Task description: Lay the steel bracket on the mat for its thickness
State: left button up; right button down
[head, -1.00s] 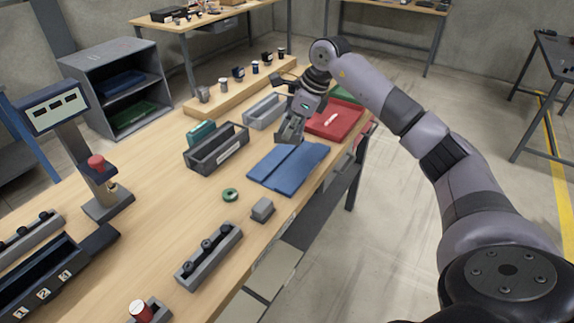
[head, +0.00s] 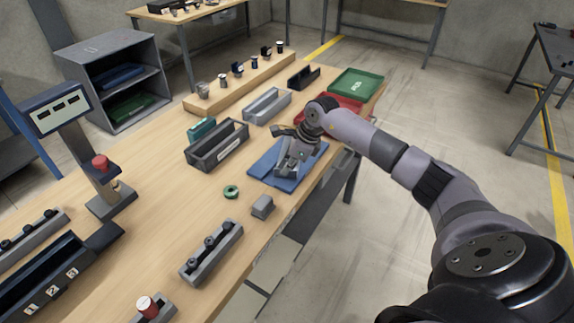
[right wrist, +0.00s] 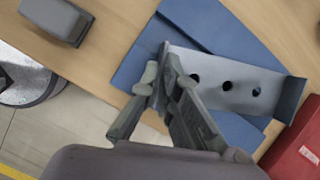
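The steel bracket (right wrist: 232,84) is a grey plate with a row of round holes and an upturned flange at its ends. It is over the blue mat (right wrist: 200,28); I cannot tell whether it touches it. My right gripper (right wrist: 163,72) is shut on the bracket's near-left flange. In the head view the right gripper (head: 286,172) is above the middle of the blue mat (head: 314,162) and hides part of it; the bracket there is mostly hidden by the gripper. My left gripper is not in view.
A red tray (head: 345,105) and a green tray (head: 357,84) lie beyond the mat. A dark open bin (head: 217,148) stands left of it. A grey block (head: 262,207) and a green ring (head: 231,192) are nearer. The table's right edge is close to the mat.

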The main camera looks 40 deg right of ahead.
jog(key=shift+r, duration=0.1)
jog(key=c, duration=2.3)
grip_release()
jog(key=shift+f, duration=0.2)
jog(key=o, duration=0.5)
jog(key=shift+r, duration=0.1)
